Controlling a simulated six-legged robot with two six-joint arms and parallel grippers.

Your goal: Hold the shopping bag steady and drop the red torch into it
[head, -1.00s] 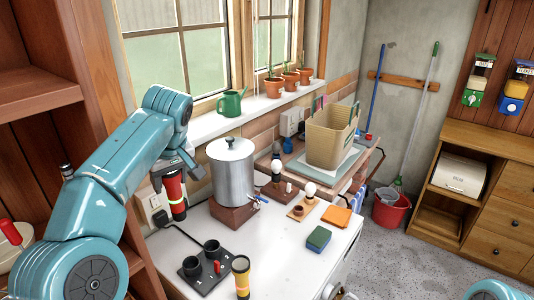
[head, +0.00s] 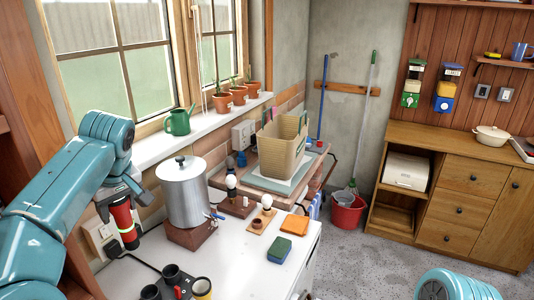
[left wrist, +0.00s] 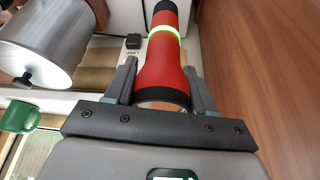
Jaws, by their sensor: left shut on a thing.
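My left gripper (head: 119,198) is shut on the red torch (head: 124,226) and holds it upright above the left end of the white worktop. In the left wrist view the red torch (left wrist: 164,66) sits between the two fingers, with a glowing pale green ring and black ends. The tan shopping bag (head: 281,149) stands upright and open on the tray on the bench further back, well to the right of the torch. Its inside is mostly hidden. Of my right arm only a teal part shows at the bottom right; the right gripper is out of view.
A metal urn (head: 183,194) on a brown block stands between the torch and the bag. A green watering can (head: 179,121) and potted plants line the sill.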

